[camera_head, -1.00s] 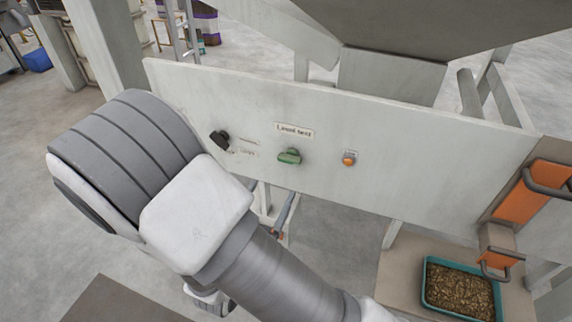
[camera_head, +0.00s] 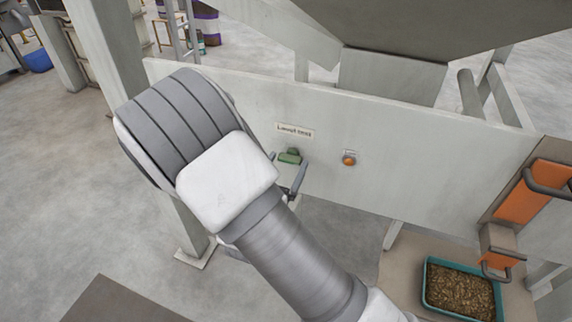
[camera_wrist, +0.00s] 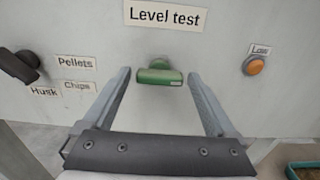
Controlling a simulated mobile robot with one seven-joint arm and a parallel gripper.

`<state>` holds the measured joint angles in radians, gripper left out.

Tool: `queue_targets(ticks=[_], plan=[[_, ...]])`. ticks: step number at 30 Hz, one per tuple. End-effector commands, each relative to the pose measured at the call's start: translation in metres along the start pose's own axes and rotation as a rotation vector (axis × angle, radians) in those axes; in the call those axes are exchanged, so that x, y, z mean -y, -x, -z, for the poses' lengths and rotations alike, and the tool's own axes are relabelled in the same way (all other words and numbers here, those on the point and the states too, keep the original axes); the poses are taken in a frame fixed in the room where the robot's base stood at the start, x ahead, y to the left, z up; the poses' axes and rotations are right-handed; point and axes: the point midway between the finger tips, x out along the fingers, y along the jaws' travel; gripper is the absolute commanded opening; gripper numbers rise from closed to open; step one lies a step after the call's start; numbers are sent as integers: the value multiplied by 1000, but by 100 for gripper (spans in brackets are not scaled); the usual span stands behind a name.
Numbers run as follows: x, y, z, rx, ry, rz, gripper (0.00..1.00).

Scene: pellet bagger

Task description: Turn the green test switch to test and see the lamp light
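The green test switch (camera_wrist: 158,74) sits on the pale panel under the "Level test" label (camera_wrist: 165,15), its handle lying about level. It also shows in the head view (camera_head: 289,156). My gripper (camera_wrist: 158,82) is open, with one finger on each side of the green switch in the wrist view; I cannot tell whether either finger touches it. In the head view my gripper (camera_head: 287,168) is just below the switch, partly hidden by my arm. The orange lamp (camera_wrist: 255,65), labelled "Low", is to the right of the switch and looks orange; I cannot tell if it is lit.
A black knob (camera_wrist: 20,65) with labels for pellets, chips and husk is left of the switch. Orange parts with handles (camera_head: 525,200) are at the panel's right end. A teal tray of pellets (camera_head: 425,295) stands below right. A grey hopper (camera_head: 440,25) hangs above.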

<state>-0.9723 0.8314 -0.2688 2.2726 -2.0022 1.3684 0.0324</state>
Motion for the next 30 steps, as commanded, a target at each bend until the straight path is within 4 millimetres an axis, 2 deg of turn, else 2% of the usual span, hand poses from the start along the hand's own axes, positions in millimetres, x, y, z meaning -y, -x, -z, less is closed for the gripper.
queue_targets(ticks=[1, 11, 20, 30], plan=[[0, 0, 0, 0, 0, 0, 80], [0, 0, 0, 0, 0, 0, 21], [0, 1, 2, -1, -35, 0, 19], [1, 1, 5, -1, -255, 1, 19]])
